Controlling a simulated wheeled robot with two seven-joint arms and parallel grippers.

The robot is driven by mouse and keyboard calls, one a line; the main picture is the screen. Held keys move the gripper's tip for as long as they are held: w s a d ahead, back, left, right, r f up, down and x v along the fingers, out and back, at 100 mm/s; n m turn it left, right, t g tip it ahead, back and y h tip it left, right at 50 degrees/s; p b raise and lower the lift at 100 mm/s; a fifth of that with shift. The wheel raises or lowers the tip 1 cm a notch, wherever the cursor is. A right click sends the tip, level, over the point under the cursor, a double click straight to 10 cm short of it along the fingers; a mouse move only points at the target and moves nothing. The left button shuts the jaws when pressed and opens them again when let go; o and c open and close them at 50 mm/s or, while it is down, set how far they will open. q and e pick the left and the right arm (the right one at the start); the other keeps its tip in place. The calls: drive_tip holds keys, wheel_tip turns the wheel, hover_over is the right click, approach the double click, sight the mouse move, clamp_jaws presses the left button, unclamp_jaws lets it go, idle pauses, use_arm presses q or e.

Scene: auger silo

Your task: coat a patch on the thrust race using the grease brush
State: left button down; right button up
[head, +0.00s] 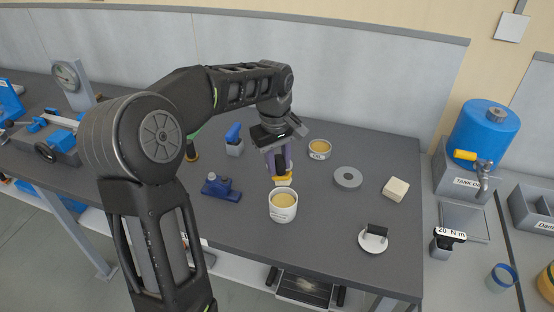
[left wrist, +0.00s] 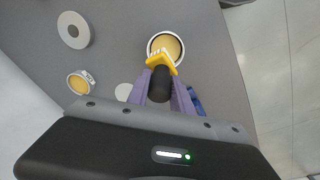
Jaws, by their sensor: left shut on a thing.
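My left gripper (head: 279,163) has purple fingers and is shut on the grease brush, gripping its black handle (left wrist: 160,84). The brush's yellow head (head: 283,181) points down toward the white tub (head: 283,213) of yellow grease. In the left wrist view the brush head (left wrist: 160,61) overlaps the near part of the tub's opening (left wrist: 166,46). I cannot tell whether the bristles touch the grease. The thrust race, a flat grey ring (head: 347,178), lies on the table right of the tub; it also shows in the left wrist view (left wrist: 73,30). My right gripper is out of view.
A smaller tin (head: 320,149) stands behind the brush. A cream block (head: 396,188) and a white disc with a black handle (head: 374,241) lie to the right. A blue tool (head: 220,187) lies left of the tub. The table between tub and ring is clear.

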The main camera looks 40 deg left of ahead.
sight(279, 182)
use_arm(q)
drive_tip(key=shift+d, duration=0.1)
drive_tip(key=shift+f+b, duration=2.25)
drive_tip(key=shift+f, duration=0.7)
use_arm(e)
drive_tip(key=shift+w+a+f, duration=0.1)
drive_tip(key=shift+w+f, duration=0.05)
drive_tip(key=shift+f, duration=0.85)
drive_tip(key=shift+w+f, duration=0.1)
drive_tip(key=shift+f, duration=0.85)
use_arm(q)
drive_tip(key=shift+s+f+b, duration=0.1)
drive_tip(key=shift+f+b, duration=0.3)
drive_tip(key=shift+f, duration=0.2)
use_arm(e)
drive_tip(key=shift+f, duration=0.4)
use_arm(q)
drive_tip(key=shift+r, duration=0.1)
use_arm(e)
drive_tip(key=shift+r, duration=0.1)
use_arm(q)
drive_tip(key=shift+r+p, duration=2.65)
drive_tip(key=shift+r, duration=0.85)
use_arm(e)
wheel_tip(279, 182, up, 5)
